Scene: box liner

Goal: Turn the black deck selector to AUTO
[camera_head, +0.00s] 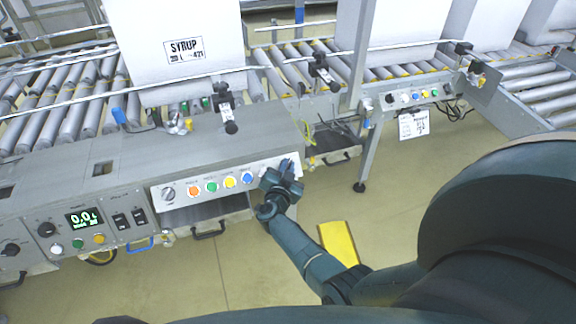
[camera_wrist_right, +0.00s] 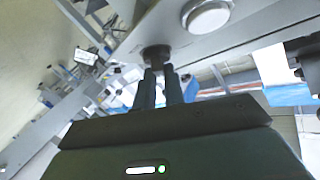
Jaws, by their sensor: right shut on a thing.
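The control panel (camera_head: 222,194) on the near conveyor's front has a row of coloured buttons. My right gripper (camera_head: 285,172) is at its right end, past the blue button. In the right wrist view, my two fingers (camera_wrist_right: 161,88) are shut on a small black knob (camera_wrist_right: 157,57), the black deck selector, standing out from the grey panel face. In the head view the gripper mostly hides the selector. Its pointer direction and the AUTO label cannot be read. My left gripper is not in view.
A grey rotary knob (camera_head: 168,194) sits at the panel's left end, near an orange button (camera_head: 194,190). A round pale button (camera_wrist_right: 207,15) is close to the gripper. A display unit (camera_head: 84,218) is at left. A white SYRUP box (camera_head: 180,70) stands on the rollers.

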